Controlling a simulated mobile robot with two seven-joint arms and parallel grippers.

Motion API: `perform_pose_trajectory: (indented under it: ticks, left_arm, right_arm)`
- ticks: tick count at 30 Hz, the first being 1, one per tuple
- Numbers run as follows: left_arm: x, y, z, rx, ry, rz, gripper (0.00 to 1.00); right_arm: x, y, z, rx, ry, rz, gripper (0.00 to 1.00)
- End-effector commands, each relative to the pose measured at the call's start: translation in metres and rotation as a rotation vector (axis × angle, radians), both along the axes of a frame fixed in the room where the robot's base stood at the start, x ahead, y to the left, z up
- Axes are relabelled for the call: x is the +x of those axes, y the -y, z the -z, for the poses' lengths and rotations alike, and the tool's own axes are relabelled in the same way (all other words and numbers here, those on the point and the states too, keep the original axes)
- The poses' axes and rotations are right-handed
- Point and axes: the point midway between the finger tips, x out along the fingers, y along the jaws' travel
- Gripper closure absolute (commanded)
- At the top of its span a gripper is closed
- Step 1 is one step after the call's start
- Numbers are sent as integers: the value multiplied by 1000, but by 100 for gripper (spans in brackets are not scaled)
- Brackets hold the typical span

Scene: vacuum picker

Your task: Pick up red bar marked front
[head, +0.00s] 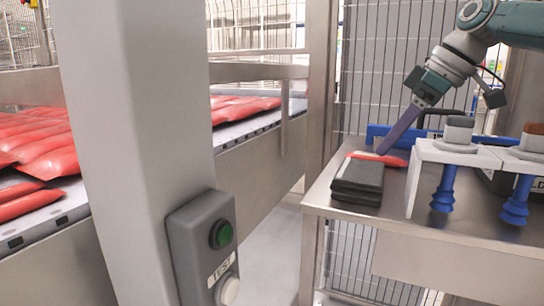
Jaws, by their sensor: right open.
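A small red bar (381,158) lies across the top of a dark, flat stack (357,180) at the left end of the steel table, with a pale patch beside it. No marking on it is readable at this size. My right gripper (383,151) reaches down from the upper right. Its long purple-grey finger points down-left, with the tip right at the red bar. The finger hides part of what is behind it, and I cannot tell whether it touches the bar. My left gripper is not in view.
The steel table (440,237) also carries a white bracket (425,153) with blue suction cups (444,188) right of the stack. A blue bar runs behind. Mesh fencing stands behind.

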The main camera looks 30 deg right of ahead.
Motion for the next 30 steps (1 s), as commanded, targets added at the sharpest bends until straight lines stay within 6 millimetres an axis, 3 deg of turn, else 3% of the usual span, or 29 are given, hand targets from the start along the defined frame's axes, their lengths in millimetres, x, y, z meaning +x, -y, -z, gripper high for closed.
perform_pose_trajectory:
  ticks: [6,14,30]
  left_arm:
    - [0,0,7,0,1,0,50]
    - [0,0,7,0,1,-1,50]
    - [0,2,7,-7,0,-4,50]
  right_arm:
    - [11,-6,21,0,0,0,23]
    - [12,-6,21,-1,1,0,24]
    - [12,-6,21,-2,0,0,85]
